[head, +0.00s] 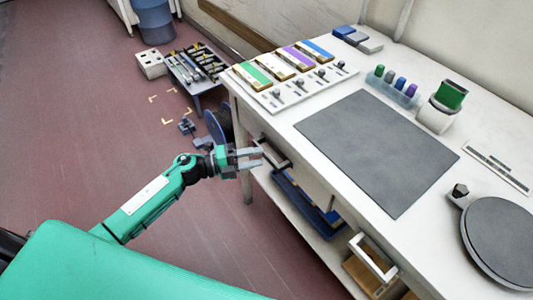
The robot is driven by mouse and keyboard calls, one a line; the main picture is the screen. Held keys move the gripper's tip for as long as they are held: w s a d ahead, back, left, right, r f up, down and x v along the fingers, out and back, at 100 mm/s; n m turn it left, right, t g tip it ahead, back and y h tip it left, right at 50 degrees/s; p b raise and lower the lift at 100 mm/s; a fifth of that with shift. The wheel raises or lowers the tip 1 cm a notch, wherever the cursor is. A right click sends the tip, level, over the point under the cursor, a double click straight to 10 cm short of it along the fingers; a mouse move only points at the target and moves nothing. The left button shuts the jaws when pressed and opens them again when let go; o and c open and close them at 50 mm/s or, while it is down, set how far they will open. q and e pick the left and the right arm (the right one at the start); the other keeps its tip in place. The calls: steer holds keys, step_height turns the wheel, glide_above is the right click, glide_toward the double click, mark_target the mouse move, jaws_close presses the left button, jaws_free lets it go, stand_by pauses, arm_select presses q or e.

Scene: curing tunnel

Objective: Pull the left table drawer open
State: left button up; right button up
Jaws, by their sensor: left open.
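The white work table (300,118) runs along the right side of the head view. Under its top, on the front side, the left drawer's pale handle (276,155) sticks out near the table's left end. My left gripper (260,158) reaches in from the left, level with this handle. Its two grey fingers are apart and point right at the handle. I cannot tell whether they touch or straddle it, and nothing shows held between them. The drawer front is mostly hidden by the table top and the fingers. My right gripper is out of view.
A second pale handle (373,257) sticks out farther right along the table front. A lower shelf holds blue trays (300,198). On top lie a dark mat (375,150), coloured boxes (252,75) and a round grey plate (500,240). The red floor at left is mostly clear.

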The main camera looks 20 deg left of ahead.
mark_target(264, 156)
arm_select(q)
steer(key=shift+x, duration=1.95)
jaws_close()
